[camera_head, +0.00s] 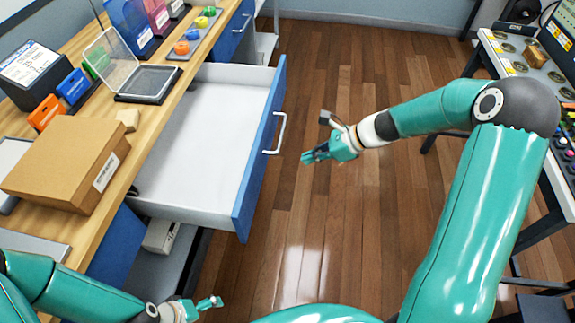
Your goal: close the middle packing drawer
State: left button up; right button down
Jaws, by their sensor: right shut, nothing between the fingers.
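The open drawer (200,140) sticks far out of the wooden workbench, with an empty white inside. Its blue front (262,150) faces right and carries a pale bar handle (278,133). My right gripper (308,157) is shut and empty in front of the drawer's face, a little right of the handle and apart from it in the picture. My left gripper (215,302) is low at the bottom, below the drawer's near corner; I cannot tell whether its fingers are open.
A cardboard box (68,160), a clear-lidded case (148,84) and several small items stand on the bench (95,228). Another blue drawer front (232,32) is farther back. A second table (520,62) is at right. The wooden floor (325,225) between is clear.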

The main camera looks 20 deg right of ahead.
aim_at(261, 170)
jog(key=x, duration=0.4)
jog(key=r+x, duration=0.1)
jog(key=x, duration=0.3)
jog(key=a+p+x, duration=0.1)
jog(key=x, duration=0.3)
jog(key=shift+w+a+r, duration=0.1)
jog(key=shift+w+r, duration=0.2)
jog(key=shift+w, duration=0.1)
jog(key=shift+w+a, duration=0.25)
jog(key=shift+a, duration=0.1)
jog(key=shift+a, duration=0.1)
